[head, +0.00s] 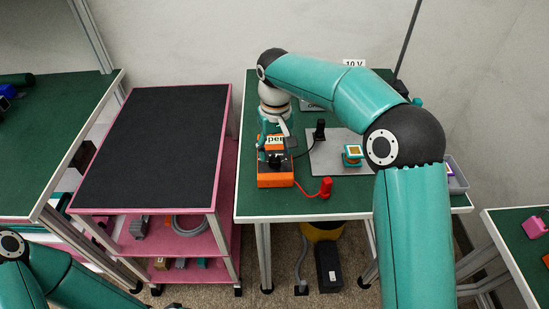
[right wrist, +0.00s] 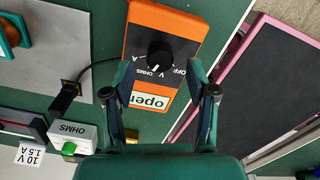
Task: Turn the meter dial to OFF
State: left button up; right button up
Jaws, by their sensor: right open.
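The orange meter (head: 275,178) lies on the green bench top, with a display that seems to read "open". In the right wrist view the meter (right wrist: 190,30) shows a round black dial (right wrist: 160,54) with OFF, V and OHMS printed around it. A pale mark shows on the dial's display-side edge; I cannot tell for certain which label it points to. My right gripper (right wrist: 161,92) is open, its fingers spread over the display end of the meter. The dial sits just past the fingertips, with nothing gripped. My left gripper does not show.
A black probe (head: 320,130) and a red probe (head: 326,187) are wired to the meter. A grey plate (head: 325,160) lies right of it. A pink cart (head: 150,150) with a black top stands left of the bench. An OHMS box (right wrist: 72,135) shows in the wrist view.

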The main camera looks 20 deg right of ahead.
aim_at(275, 159)
jog(key=shift+f, duration=1.6)
grip_shut()
